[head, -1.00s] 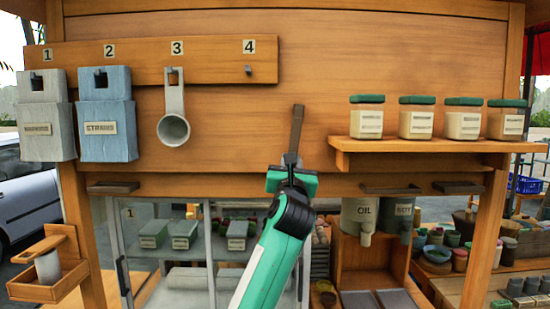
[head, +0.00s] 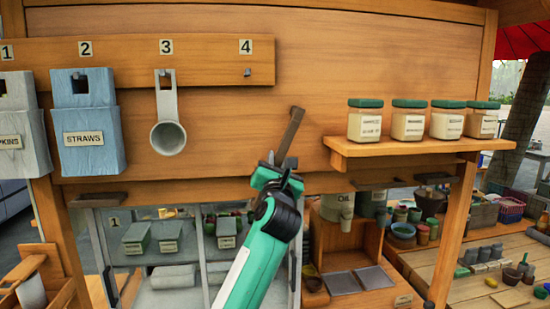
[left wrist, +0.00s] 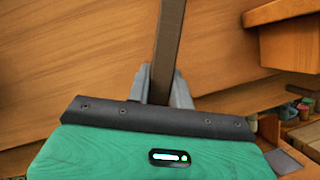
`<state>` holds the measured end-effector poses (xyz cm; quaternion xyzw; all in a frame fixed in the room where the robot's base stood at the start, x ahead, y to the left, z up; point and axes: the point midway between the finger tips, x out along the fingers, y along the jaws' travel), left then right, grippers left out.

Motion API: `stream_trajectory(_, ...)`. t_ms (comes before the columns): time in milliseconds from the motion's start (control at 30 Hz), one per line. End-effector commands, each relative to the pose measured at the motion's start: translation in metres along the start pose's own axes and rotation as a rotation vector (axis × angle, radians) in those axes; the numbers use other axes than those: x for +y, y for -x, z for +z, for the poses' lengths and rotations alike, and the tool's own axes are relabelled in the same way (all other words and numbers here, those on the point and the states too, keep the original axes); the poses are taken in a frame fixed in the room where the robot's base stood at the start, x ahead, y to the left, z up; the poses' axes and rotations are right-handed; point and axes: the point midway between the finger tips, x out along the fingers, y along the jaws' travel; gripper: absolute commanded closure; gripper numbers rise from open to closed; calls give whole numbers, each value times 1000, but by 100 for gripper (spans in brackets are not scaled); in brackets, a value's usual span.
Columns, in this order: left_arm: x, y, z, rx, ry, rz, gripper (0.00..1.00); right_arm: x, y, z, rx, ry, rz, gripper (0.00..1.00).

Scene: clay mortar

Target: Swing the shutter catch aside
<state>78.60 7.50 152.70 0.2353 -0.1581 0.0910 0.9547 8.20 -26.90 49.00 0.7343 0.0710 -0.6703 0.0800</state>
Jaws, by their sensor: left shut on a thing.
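The shutter catch (head: 290,132) is a narrow dark brown bar on the front of the wooden shutter panel (head: 230,110). It leans with its top end to the right. My left gripper (head: 277,162) is shut on the lower part of the catch, its green and dark arm coming up from below. In the left wrist view the catch (left wrist: 169,40) rises from between the grey fingers of my left gripper (left wrist: 163,88). The catch's lower end is hidden by the fingers. My right gripper is not in view.
A shelf (head: 420,147) with several green-lidded jars stands right of the catch. A numbered rail (head: 215,60) at the left holds a blue straws box (head: 88,125) and a hanging scoop (head: 167,137). Below are glass-fronted trays and an oil dispenser (head: 337,205).

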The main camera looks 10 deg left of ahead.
Motion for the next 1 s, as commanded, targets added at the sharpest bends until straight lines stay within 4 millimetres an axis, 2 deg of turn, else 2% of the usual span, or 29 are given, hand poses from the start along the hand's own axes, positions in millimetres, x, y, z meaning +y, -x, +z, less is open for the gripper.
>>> stream_trajectory(200, 2, 0, 0, -3, -4, 4, 100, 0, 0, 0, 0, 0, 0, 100)
stream_trajectory(233, 2, 0, 0, -3, -4, 4, 76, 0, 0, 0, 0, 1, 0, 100)
stream_trajectory(333, 2, 0, 0, -3, -3, 4, 57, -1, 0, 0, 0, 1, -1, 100)
stream_trajectory(600, 1, 0, 0, -2, -2, 3, 56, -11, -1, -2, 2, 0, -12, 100)
stream_trajectory(733, 0, 7, -2, -2, 0, 2, 56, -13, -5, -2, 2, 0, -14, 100)
stream_trajectory(867, -1, 26, -3, -3, 1, 2, 56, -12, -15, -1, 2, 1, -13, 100)
stream_trajectory(1000, -1, 56, -5, -4, 1, 3, 56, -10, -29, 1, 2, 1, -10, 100)
